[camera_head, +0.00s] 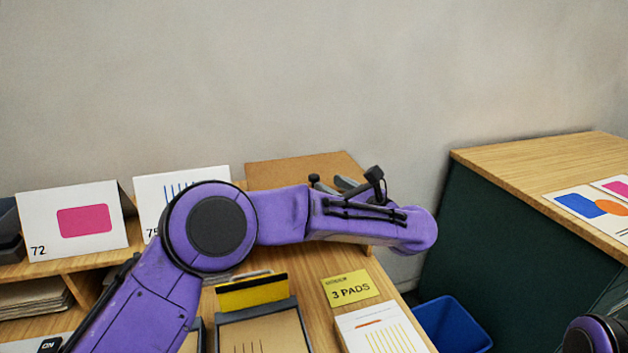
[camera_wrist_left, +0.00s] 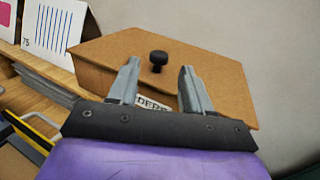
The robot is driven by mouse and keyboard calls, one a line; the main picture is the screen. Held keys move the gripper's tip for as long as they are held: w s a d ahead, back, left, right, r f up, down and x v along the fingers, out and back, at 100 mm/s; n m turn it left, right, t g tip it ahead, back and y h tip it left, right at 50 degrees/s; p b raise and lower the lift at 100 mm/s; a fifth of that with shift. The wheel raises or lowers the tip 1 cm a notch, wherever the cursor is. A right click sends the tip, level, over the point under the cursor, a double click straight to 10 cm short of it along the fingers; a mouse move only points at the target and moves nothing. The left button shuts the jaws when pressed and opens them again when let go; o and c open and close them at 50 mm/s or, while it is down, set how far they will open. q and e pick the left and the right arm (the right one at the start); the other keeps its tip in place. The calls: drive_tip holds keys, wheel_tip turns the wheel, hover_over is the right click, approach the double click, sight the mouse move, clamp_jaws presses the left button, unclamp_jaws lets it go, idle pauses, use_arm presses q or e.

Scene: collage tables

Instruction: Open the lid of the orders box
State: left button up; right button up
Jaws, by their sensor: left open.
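The orders box (camera_wrist_left: 215,85) is a brown box with a flat wooden lid and a black knob (camera_wrist_left: 158,58). Its label (camera_wrist_left: 152,101) is partly hidden behind my fingers in the left wrist view. The lid (camera_head: 285,172) lies flat on the box, against the wall in the head view. My left gripper (camera_head: 345,184) is open and empty at the box. In the left wrist view its two grey fingers (camera_wrist_left: 160,78) appear on either side of the knob, with gaps and no visible contact. My left arm hides much of the box's front in the head view. My right gripper is out of view.
A shelf with cards (camera_head: 85,222) stands left of the box. A yellow "3 PADS" note (camera_head: 349,288), a clipboard (camera_head: 262,332) and a printed pad (camera_head: 380,329) lie in front. A blue bin (camera_head: 452,325) stands between this table and the green-sided one (camera_head: 500,225).

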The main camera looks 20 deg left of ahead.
sight(316, 177)
use_arm(q)
drive_tip(key=p+x, duration=0.1)
drive_tip(key=x, duration=0.6)
drive_tip(key=shift+r, duration=0.1)
drive_tip(key=shift+c, duration=0.3)
clamp_jaws()
